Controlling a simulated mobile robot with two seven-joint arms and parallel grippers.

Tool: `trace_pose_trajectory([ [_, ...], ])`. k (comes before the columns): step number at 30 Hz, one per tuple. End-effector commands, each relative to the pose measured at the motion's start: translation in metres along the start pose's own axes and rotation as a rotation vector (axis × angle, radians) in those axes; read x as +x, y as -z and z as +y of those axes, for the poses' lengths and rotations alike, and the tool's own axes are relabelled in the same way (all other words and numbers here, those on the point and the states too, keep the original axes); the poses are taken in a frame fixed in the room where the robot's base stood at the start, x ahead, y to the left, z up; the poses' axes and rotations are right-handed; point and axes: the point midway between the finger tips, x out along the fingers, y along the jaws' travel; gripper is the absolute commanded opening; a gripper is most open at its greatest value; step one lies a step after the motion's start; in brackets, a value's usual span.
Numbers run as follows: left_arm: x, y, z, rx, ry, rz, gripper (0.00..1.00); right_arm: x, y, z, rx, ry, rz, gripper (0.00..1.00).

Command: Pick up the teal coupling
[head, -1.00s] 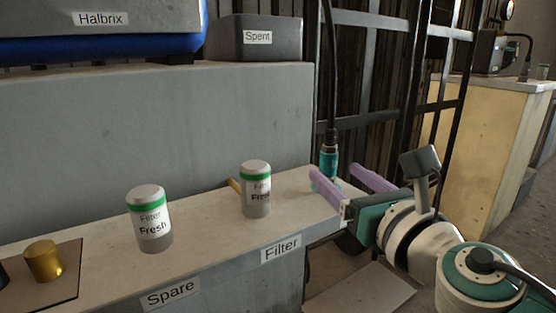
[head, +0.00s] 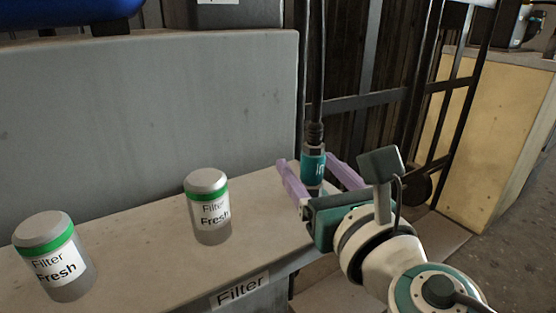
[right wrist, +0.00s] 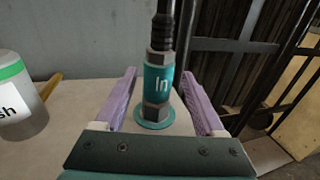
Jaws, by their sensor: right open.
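The teal coupling (head: 313,166), marked "In", hangs upright on the end of a black hose at the right end of the grey ledge. My right gripper (head: 312,170) is open, with its purple fingers on either side of the coupling. In the right wrist view the coupling (right wrist: 158,85) stands between the two fingers (right wrist: 160,98), with gaps on both sides. Its lower end has a metal nut and a teal flange. Whether it touches the ledge is unclear. My left gripper is not in view.
Two "Filter Fresh" canisters stand on the ledge, one near (head: 208,208) and one farther left (head: 54,258). A grey wall (head: 150,110) rises behind the ledge. A black metal rack (head: 375,103) stands behind the coupling. A yellowish cabinet (head: 490,140) is at the right.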

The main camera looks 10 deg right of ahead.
Motion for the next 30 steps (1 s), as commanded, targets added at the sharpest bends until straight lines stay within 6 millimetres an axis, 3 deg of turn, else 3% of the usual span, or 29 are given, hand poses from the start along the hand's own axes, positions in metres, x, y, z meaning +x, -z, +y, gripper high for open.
trace_pose_trajectory([
  [3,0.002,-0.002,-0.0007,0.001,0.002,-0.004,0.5,0.0026,0.0019,-0.0041,-0.007,0.008,0.001,0.69],
  [21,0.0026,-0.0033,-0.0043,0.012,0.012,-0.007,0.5,0.0028,0.0024,-0.0039,-0.003,0.007,0.001,0.01],
  [30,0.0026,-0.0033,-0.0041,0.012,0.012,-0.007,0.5,0.0029,0.0022,-0.0048,0.002,0.011,0.001,0.0],
])
